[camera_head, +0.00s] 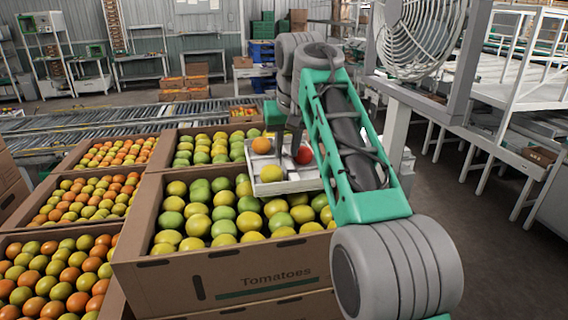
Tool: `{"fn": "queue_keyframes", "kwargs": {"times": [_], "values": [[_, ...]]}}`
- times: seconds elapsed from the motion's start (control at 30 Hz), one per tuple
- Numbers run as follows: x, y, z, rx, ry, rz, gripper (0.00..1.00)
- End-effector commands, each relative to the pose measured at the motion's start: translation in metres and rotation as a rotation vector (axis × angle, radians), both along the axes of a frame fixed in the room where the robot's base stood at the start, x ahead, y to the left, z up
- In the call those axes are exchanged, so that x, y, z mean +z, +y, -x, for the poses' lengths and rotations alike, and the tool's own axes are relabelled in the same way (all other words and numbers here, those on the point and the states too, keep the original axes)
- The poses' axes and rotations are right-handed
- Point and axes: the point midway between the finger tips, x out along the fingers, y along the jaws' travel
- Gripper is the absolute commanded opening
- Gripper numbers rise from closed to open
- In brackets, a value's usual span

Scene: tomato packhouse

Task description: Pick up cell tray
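The cell tray (291,186) is a pale grey, shallow tray above the far right corner of a cardboard box marked Tomatoes (245,278). An orange tomato, a yellow tomato (271,173) and a red tomato (304,155) show in or at it. My gripper (283,146) points down at the tray from above, with dark fingers among the tomatoes. My arm hides the tray's right side. I cannot tell whether the fingers grip the tray, or whether the tray rests on the fruit or hangs above it.
More boxes of green, yellow and orange tomatoes (70,285) stand to the left and behind. A roller conveyor (70,130) runs behind them. A large fan (415,35) and a white-framed bench line the right. Open floor (450,230) shows at right.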

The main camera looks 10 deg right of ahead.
Motion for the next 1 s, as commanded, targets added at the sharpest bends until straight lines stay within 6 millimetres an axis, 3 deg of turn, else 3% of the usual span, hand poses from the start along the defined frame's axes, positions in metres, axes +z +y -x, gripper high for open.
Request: {"fn": "queue_keyframes", "kwargs": {"times": [0.07, 0.1, 0.17, 0.37, 0.63, 1.0], "values": [[-0.002, 0.000, -0.004, 0.000, -0.013, 0.001, 0.24], [0.018, 0.001, -0.003, 0.001, -0.057, 0.003, 0.24], [0.030, 0.001, -0.001, 0.000, -0.081, 0.005, 0.24], [0.009, 0.000, -0.003, -0.001, -0.045, 0.006, 0.23], [0.003, 0.001, -0.004, 0.002, -0.036, 0.005, 0.01], [0.003, 0.002, -0.005, 0.003, -0.036, 0.005, 0.00]]}}
